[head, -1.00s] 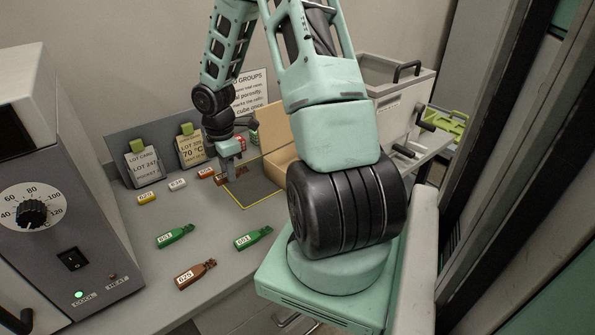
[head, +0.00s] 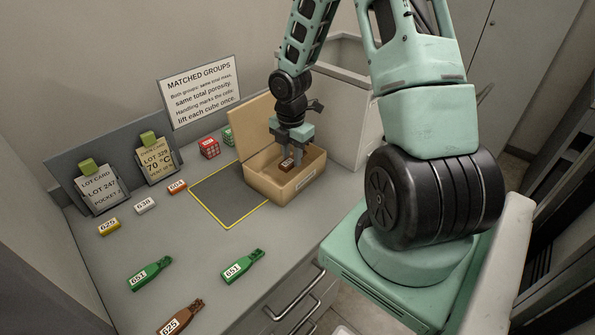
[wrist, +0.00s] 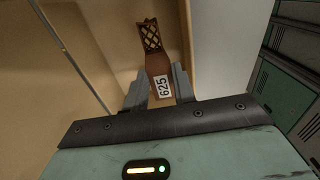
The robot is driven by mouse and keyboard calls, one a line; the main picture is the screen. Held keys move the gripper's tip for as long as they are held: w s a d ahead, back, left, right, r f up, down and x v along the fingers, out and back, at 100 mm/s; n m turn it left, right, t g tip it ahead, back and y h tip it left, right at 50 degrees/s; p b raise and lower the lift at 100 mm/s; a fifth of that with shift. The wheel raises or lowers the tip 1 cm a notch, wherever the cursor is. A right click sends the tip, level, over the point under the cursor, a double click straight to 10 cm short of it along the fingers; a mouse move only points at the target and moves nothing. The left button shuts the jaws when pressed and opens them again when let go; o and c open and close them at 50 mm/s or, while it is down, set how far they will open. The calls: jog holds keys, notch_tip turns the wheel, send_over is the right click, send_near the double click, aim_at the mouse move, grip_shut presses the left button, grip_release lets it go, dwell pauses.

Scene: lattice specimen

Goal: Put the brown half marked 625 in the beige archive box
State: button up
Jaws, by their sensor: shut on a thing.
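My gripper (head: 293,150) is shut on a brown half marked 625 (head: 287,165), inside the open top of the beige archive box (head: 268,189). In the wrist view the brown half (wrist: 158,62) sits between the fingers, its lattice end pointing away and its 625 label facing the camera. Beige box surfaces surround it there. I cannot tell whether it touches the box floor. A second brown half marked 625 (head: 180,318) lies on the bench at the bottom of the head view.
Two green halves marked 651 (head: 150,274) (head: 242,267) lie on the bench. Yellow (head: 109,227), white (head: 145,205) and orange (head: 178,187) tags lie behind them. A yellow-edged dark mat (head: 228,194) is clear left of the box. Red (head: 209,148) and green (head: 228,137) cubes stand behind.

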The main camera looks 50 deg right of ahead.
jog(key=shift+f, duration=3.3)
jog(key=shift+f, duration=0.2)
jog(key=o, duration=0.6)
jog(key=shift+o, duration=0.2)
jog(key=shift+r, duration=0.1)
